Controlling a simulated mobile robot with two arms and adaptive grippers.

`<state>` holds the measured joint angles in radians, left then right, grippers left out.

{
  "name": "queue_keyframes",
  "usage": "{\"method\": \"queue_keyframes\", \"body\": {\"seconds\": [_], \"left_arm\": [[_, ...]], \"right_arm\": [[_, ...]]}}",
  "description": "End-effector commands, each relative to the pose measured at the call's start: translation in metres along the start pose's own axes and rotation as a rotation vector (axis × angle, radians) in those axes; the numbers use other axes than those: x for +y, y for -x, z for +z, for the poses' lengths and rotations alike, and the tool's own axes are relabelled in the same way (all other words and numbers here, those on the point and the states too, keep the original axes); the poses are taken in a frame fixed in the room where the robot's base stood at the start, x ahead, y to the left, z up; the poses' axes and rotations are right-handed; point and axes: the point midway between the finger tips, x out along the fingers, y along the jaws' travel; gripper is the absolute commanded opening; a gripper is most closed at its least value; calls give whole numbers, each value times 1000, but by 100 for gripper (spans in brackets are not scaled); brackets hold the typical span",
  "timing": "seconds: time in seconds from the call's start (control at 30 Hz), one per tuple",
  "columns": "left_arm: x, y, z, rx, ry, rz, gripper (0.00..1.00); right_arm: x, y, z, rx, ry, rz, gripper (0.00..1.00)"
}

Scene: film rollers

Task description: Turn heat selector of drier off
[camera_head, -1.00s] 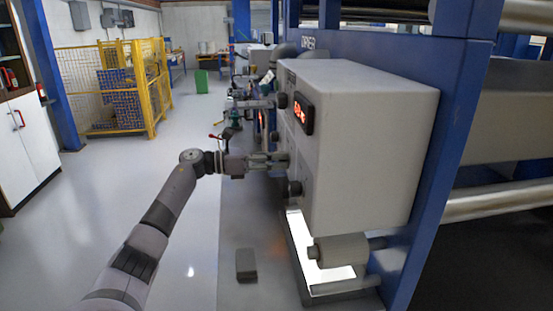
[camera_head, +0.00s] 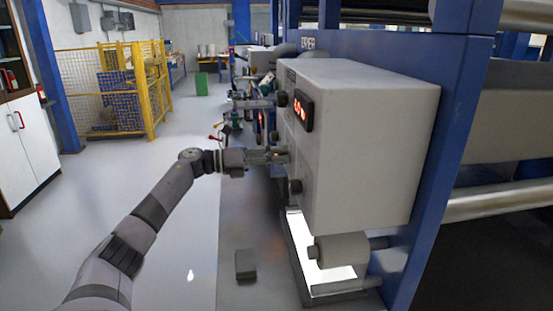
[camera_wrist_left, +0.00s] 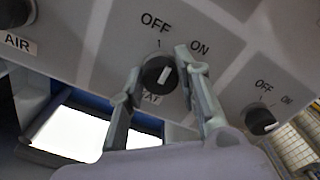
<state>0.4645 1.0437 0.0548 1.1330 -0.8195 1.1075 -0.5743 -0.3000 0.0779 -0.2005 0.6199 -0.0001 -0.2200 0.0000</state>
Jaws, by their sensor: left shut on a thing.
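The drier's control box (camera_head: 370,130) is a pale grey cabinet on a blue frame, with its control panel facing left. The heat selector (camera_wrist_left: 158,74) is a round black knob with a white pointer, seen in the left wrist view. OFF is printed above it and ON to its upper right. The pointer slants up and right, off the OFF tick. The label below is partly hidden, with "AT" showing. My left gripper (camera_head: 270,156) is at the panel, its fingers (camera_wrist_left: 160,92) on either side of this knob and shut on it. My right gripper is out of view.
Another black knob (camera_wrist_left: 262,121) with OFF and ON marks sits to the right in the wrist view. An AIR label (camera_wrist_left: 18,45) is at left. A grey block (camera_head: 246,264) lies on the floor. Open floor (camera_head: 110,190) lies left of the drier.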

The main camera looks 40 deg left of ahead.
Motion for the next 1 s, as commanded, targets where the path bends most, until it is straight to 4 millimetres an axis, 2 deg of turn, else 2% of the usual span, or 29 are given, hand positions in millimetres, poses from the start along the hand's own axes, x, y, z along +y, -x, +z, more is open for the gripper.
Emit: {"method": "queue_keyframes", "body": {"seconds": [0.2, 0.5, 1.0], "left_arm": [[0, 0, 1, 2, 193, 3, 3], [1, 0, 1, 0, 393, 2, 3], [1, 0, 0, -1, 504, 1, 3]], "right_arm": [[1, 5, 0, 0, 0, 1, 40], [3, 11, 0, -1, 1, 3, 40], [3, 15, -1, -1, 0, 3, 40]]}}
